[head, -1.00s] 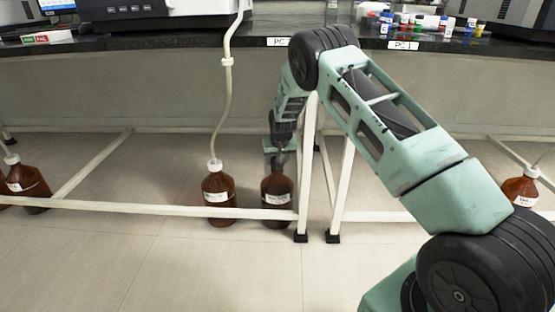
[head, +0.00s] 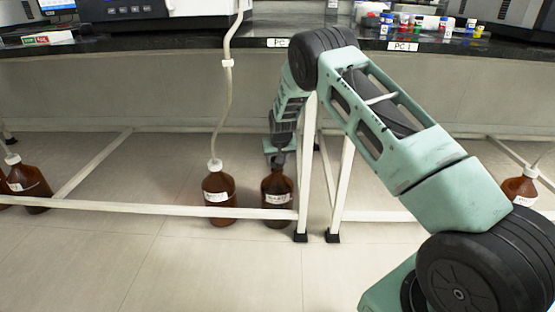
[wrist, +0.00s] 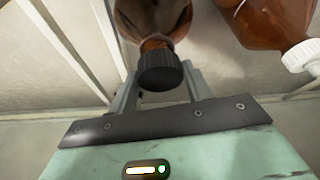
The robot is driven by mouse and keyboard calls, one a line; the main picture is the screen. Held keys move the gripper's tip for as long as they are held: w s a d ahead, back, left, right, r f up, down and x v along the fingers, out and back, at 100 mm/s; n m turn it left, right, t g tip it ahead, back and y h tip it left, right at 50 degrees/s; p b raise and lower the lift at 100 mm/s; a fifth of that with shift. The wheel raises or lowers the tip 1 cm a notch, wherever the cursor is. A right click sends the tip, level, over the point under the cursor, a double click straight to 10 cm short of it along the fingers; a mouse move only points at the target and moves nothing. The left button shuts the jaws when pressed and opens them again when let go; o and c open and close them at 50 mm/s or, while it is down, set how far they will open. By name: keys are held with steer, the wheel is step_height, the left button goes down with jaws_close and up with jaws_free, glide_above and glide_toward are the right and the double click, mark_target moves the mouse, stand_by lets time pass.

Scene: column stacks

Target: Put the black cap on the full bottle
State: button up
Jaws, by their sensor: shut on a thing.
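A brown bottle (head: 277,199) with a white label stands upright on the floor, left of the white table legs. My gripper (head: 279,158) is right above it, reaching down under the bench. In the wrist view, the black cap (wrist: 160,72) is between the fingers of my gripper (wrist: 160,88), which is shut on it. The cap is in line with the neck of the brown bottle (wrist: 152,20) and looks to be at its mouth. I cannot tell whether it is fully seated. The fingertips are partly hidden behind the cap.
A second brown bottle (head: 218,197) with a white cap and a hose stands close on the left. A white rail (head: 120,206) runs low in front of the bottles. White table legs (head: 341,190) stand on the right. The bench top (head: 200,42) is above.

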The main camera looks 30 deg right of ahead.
steer(key=shift+f, duration=0.85)
stand_by(0.9)
steer(key=o, duration=1)
steer(key=p+v, duration=0.5)
steer(key=v, duration=0.7)
steer(key=shift+p, duration=0.3)
steer(key=shift+a+r, duration=0.1)
